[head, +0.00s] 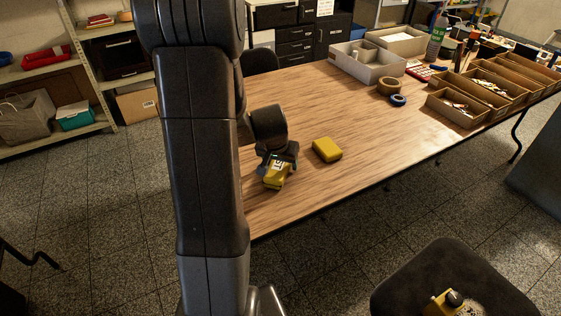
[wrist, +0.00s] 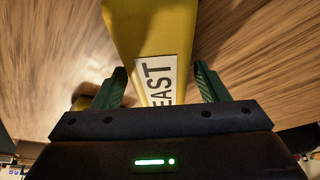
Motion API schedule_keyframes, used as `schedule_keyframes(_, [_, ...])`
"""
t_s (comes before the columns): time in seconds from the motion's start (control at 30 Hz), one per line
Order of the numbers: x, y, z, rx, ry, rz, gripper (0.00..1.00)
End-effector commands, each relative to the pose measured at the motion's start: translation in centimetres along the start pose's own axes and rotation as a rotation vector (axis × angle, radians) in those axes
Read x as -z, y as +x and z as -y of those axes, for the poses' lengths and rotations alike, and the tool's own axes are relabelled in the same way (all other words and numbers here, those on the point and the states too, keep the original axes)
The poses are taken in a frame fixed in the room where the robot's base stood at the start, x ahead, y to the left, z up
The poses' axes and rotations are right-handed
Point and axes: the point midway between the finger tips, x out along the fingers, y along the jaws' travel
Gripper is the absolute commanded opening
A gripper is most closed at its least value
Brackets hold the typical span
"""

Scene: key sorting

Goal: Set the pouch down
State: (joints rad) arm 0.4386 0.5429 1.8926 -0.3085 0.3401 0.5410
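A yellow pouch (head: 277,174) with a white label sits at my gripper (head: 275,160) over the near left part of the table. In the wrist view the pouch (wrist: 150,30) lies between the two green fingers of my gripper (wrist: 160,78), and its label reads "EAST". A second yellow pouch (head: 327,149) lies on the table a little to the right, apart from my gripper.
The wooden table (head: 345,110) is bare around the pouches. Tape rolls (head: 389,87), a grey box (head: 367,63) and key trays (head: 457,108) stand toward the back right. A dark chair (head: 400,285) with a yellow item (head: 441,303) on it is at the bottom right.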

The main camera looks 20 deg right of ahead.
Motion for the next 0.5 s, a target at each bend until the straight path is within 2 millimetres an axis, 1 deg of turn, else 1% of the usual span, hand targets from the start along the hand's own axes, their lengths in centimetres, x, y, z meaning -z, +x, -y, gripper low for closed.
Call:
schedule_keyframes(0.33, [0.1,-0.2,0.0,0.0,0.0,0.0,0.72])
schedule_keyframes(0.43, [0.2,-0.7,0.0,0.0,0.0,-0.001,0.72])
schedule_keyframes(0.5, [0.2,-1.6,0.0,0.0,0.0,-0.002,0.72])
